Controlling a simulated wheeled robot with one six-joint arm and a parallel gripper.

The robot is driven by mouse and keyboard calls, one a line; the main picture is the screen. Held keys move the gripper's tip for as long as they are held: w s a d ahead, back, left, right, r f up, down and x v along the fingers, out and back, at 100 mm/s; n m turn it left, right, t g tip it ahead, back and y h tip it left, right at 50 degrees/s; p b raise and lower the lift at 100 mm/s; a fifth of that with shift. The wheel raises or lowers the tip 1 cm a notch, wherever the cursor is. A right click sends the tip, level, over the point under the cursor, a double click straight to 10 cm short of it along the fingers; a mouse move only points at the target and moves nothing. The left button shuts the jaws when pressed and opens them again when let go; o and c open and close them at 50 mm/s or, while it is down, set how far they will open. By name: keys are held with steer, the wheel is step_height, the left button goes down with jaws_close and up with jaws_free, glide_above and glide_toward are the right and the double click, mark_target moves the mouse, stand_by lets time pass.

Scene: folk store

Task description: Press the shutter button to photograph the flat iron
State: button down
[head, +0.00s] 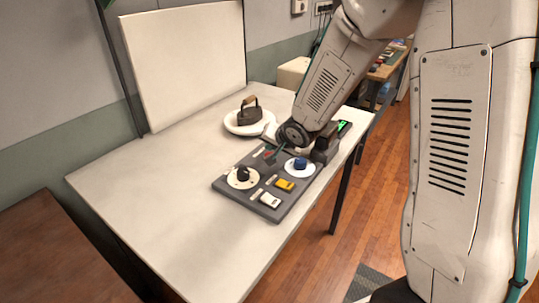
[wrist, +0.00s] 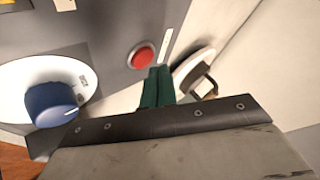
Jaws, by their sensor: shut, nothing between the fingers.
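The flat iron (head: 250,112), dark with a brown handle, stands on a round white plate (head: 232,126) behind the control panel (head: 228,187). In the wrist view, part of the iron (wrist: 198,80) shows beyond my fingers. A round red button (wrist: 141,56) sits on the grey panel in the wrist view; in the head view it shows small (head: 267,153) beside my fingers. My gripper (head: 275,155) is shut and empty, its green fingertips (wrist: 158,78) together just beside the red button, apparently not on it. No readable label marks the shutter button.
The panel also carries a blue knob (head: 300,163), a black knob (head: 243,174), a yellow switch (head: 285,185) and a white switch (head: 270,200). A white backdrop board (head: 185,60) stands at the back. The table's (head: 150,190) left side is clear.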

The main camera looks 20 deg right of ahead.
steer(key=shift+f, duration=0.1)
steer(key=shift+f, duration=0.35)
steer(key=shift+f, duration=0.45)
stand_by(0.8)
steer(key=shift+r, duration=0.9)
steer(key=shift+r, duration=2.5)
